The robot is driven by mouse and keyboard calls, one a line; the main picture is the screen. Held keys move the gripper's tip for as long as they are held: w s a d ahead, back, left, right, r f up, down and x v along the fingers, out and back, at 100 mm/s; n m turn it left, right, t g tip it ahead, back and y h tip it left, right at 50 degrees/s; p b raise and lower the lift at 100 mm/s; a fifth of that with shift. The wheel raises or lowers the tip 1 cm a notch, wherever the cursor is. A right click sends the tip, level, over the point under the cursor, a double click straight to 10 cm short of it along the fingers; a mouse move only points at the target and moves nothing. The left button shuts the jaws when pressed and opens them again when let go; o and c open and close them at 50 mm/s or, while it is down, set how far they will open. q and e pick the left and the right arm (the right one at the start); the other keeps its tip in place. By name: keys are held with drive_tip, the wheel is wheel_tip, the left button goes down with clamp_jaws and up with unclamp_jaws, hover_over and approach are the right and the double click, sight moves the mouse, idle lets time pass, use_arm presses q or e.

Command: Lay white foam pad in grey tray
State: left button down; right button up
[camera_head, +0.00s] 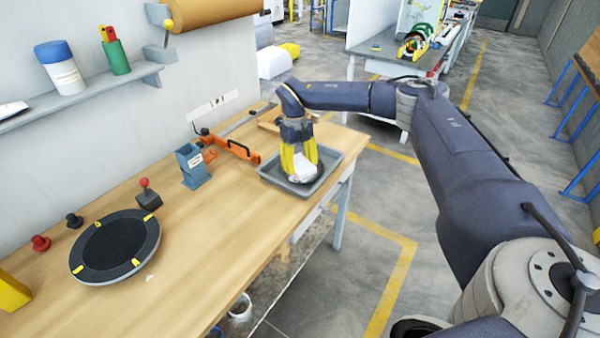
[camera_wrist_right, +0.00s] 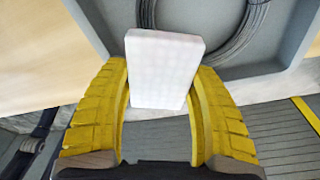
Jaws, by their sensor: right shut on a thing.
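The white foam pad (camera_wrist_right: 161,68) is held between the yellow fingers of my right gripper (camera_wrist_right: 158,98), and it also shows in the head view (camera_head: 303,167). The right gripper (camera_head: 300,163) points down over the grey tray (camera_head: 272,176) at the table's far right end. In the wrist view the tray (camera_wrist_right: 290,22) lies beyond the pad with a dark wire coil (camera_wrist_right: 240,45) in it. The pad covers part of the coil there. Whether the pad touches the tray or coil is unclear. My left gripper is out of view.
A blue-grey holder (camera_head: 194,168) and an orange tool (camera_head: 236,148) stand left of the tray. A black round turntable (camera_head: 115,246) lies on the wooden table (camera_head: 215,235) nearer me. Red and black knobs sit by the wall. The table between turntable and tray is clear.

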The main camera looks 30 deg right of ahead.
sight(297, 160)
drive_tip(key=shift+f, duration=1.8)
drive_tip(key=shift+f, duration=0.1)
drive_tip(key=o, duration=0.5)
drive_tip(key=r, duration=0.4)
drive_tip(key=w+r, duration=0.1)
drive_tip(key=r, duration=0.7)
drive_tip(key=shift+w, duration=0.4)
